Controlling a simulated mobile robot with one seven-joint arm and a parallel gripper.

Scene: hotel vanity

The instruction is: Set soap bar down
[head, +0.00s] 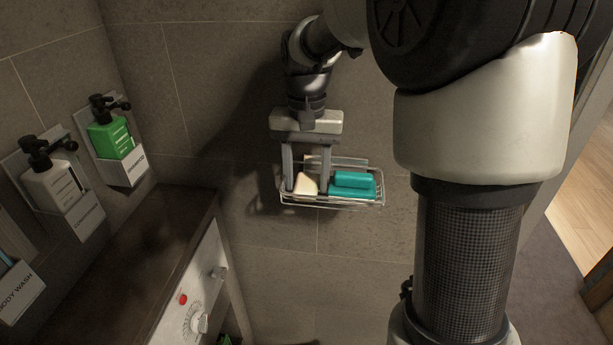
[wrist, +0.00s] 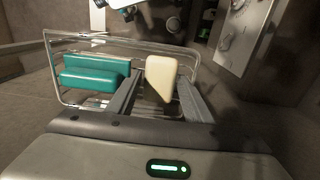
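The cream soap bar (head: 306,184) is at the left end of a wire caddy (head: 333,205) on the tiled wall. My gripper (head: 306,182) reaches down from above, with one finger on each side of the soap bar. In the wrist view the soap bar (wrist: 161,76) lies between the fingertips (wrist: 160,84), tilted, with its sides close against them. The fingers are parted by about the bar's width and look shut on it. The bar's underside is hidden, so I cannot tell whether it touches the caddy floor.
A teal block-like item (head: 352,184) fills the caddy's right part, close to my right finger in the head view. Thin wire rails surround both. A dark counter (head: 130,245) and wall dispensers, one green (head: 112,138), stand at left.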

